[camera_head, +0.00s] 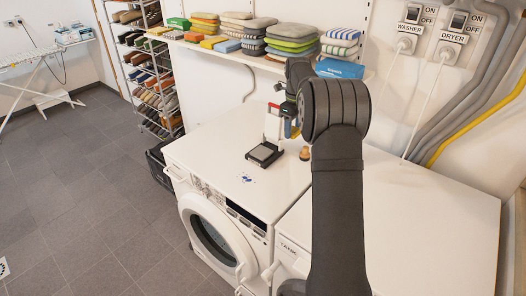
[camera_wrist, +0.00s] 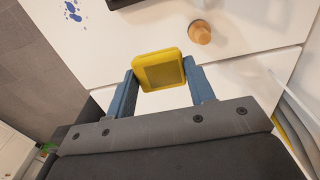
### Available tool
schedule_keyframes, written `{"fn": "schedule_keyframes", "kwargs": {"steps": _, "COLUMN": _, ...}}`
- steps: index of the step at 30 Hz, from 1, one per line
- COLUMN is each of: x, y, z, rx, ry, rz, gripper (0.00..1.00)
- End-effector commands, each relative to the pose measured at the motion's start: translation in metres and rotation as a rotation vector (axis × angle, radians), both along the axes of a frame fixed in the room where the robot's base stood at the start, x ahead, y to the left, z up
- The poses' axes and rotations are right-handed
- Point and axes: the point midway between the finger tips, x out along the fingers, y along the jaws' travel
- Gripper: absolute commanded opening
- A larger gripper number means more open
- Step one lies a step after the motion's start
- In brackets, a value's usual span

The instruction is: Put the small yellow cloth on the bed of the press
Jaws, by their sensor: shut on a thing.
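The small yellow cloth (camera_wrist: 159,70) is a square yellow pad with a darker, duller face. In the wrist view it sits between the two blue fingers of my gripper (camera_wrist: 158,82), which is shut on it. In the head view my gripper (camera_head: 291,128) is above the back of the white washer top, beside the press, and the arm hides most of it and the cloth. The press (camera_head: 264,155) stands on the washer top with its white lid raised and its dark-framed bed exposed. A dark edge of it shows at the top of the wrist view (camera_wrist: 118,3).
A wooden knob-like piece (camera_head: 304,153) stands right of the press; it also shows in the wrist view (camera_wrist: 200,32). Blue splotches (camera_head: 247,179) mark the washer top. A shelf (camera_head: 236,53) with folded cloth stacks hangs behind.

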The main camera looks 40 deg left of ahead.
Motion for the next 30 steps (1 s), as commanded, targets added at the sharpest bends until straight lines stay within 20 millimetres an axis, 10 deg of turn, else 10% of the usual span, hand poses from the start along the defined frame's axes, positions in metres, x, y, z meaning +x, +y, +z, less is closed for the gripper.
{"fn": "schedule_keyframes", "kwargs": {"steps": 16, "x": -0.03, "y": 0.103, "z": -0.062, "rx": -0.001, "ry": 0.001, "rz": 0.001, "gripper": 0.27}}
{"fn": "schedule_keyframes", "kwargs": {"steps": 30, "x": -0.033, "y": 0.113, "z": -0.106, "rx": -0.002, "ry": 0.003, "rz": -0.001, "gripper": 0.27}}
